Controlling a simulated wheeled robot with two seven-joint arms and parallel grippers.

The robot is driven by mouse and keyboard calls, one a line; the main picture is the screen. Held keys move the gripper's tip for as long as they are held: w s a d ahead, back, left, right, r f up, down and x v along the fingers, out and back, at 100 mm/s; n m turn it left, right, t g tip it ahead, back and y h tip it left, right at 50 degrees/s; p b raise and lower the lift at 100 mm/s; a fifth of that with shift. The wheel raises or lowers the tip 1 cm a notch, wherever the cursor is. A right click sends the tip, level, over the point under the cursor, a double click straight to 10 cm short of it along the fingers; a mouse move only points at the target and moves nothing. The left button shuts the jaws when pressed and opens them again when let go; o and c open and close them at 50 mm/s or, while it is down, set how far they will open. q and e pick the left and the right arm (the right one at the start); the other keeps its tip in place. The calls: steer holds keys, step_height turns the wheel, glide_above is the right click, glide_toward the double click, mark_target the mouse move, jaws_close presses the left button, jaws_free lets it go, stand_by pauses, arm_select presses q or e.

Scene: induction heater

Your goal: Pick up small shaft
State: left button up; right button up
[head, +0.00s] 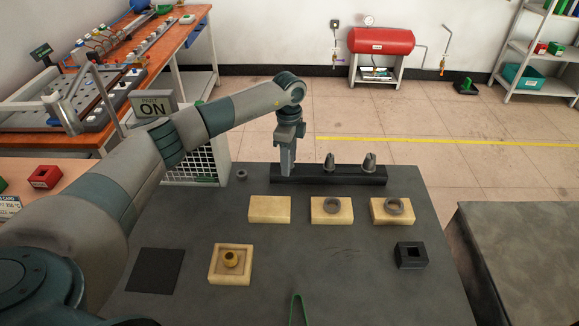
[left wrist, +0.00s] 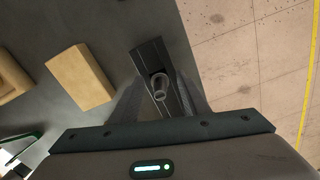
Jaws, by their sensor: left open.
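A grey cylindrical shaft (left wrist: 160,84) stands upright in the black rack (head: 345,180), at the rack's left end. In the head view my left gripper (head: 287,168) points down over that end and hides this shaft. In the left wrist view the fingers of my left gripper (left wrist: 162,98) are open, one on each side of the shaft. I cannot tell whether they touch it. My right gripper is not in view.
Three cream blocks lie in front of the rack: a plain one (head: 269,209), and two with grey rings, middle (head: 331,219) and right (head: 391,219). A white grille-fronted unit (head: 196,160) stands left of the rack. A black square-holed block (head: 411,255) is at front right.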

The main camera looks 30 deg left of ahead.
arm_select(q)
jaws_close()
steer(key=shift+r, duration=0.1)
steer(key=shift+r+p, duration=0.45)
steer(key=shift+r, duration=0.1)
step_height(320, 180, up, 3)
steer(key=shift+r+p, duration=0.15)
steer(key=shift+p, duration=1.05)
steer(key=d+r+p, duration=0.2)
steer(key=d+r, duration=0.1)
steer(key=d, duration=0.2)
steer(key=w+d+r+p, duration=0.1)
steer(key=d+r+p, duration=0.1)
steer(key=d, duration=0.4)
steer(key=shift+d+r, duration=0.3)
steer(key=shift+r, duration=0.45)
